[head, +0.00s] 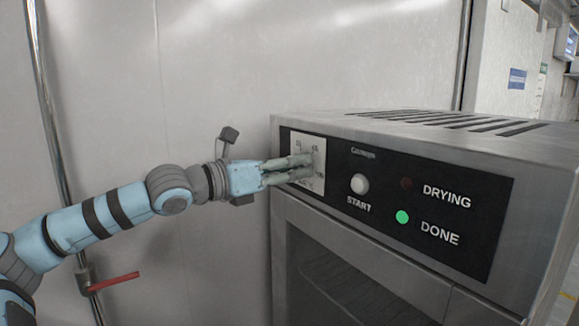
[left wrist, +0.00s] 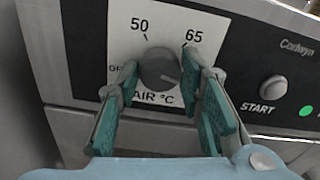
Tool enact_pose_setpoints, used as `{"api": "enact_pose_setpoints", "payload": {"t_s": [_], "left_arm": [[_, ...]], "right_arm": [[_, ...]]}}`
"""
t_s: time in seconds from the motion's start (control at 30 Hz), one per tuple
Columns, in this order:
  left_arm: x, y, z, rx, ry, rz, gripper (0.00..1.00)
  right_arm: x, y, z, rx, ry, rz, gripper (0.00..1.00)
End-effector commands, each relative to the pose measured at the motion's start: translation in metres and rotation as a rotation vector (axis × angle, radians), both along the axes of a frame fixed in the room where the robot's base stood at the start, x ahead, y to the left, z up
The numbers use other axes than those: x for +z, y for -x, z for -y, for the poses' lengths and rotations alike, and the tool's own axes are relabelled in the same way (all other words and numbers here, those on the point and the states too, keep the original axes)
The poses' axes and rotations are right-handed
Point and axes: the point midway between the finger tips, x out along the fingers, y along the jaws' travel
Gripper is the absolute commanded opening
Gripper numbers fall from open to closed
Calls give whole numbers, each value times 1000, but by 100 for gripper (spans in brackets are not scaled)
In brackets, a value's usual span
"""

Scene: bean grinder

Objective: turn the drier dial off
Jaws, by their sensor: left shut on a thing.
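The drier (head: 440,145) is a steel box with a black control panel, on the right in the head view. Its dial (left wrist: 159,68) is a dark round knob on a white plate (left wrist: 158,20) marked 50, 65 and AIR °C, with a partly covered label at the left. I cannot clearly tell where the dial points. My left gripper (head: 306,167) reaches in from the left at the plate and mostly hides the dial in the head view. In the left wrist view its green-padded fingers (left wrist: 160,82) are shut on the dial, one on each side. My right gripper is not in view.
A white START button (head: 359,184) sits right of the plate. The DONE light (head: 402,217) glows green; the DRYING light (head: 406,183) is dark. A pipe with a red lever (head: 113,281) runs along the left wall. The space below my left arm is clear.

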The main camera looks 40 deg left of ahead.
Motion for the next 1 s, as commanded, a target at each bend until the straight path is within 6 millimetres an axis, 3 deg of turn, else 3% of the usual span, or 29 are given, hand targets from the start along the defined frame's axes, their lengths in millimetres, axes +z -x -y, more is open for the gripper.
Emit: {"api": "enact_pose_setpoints", "payload": {"t_s": [0.37,1.0], "left_arm": [[0,0,-1,0,236,-71,6],[-1,0,-1,-1,818,-247,6]], "right_arm": [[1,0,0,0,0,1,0],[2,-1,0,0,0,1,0]]}}
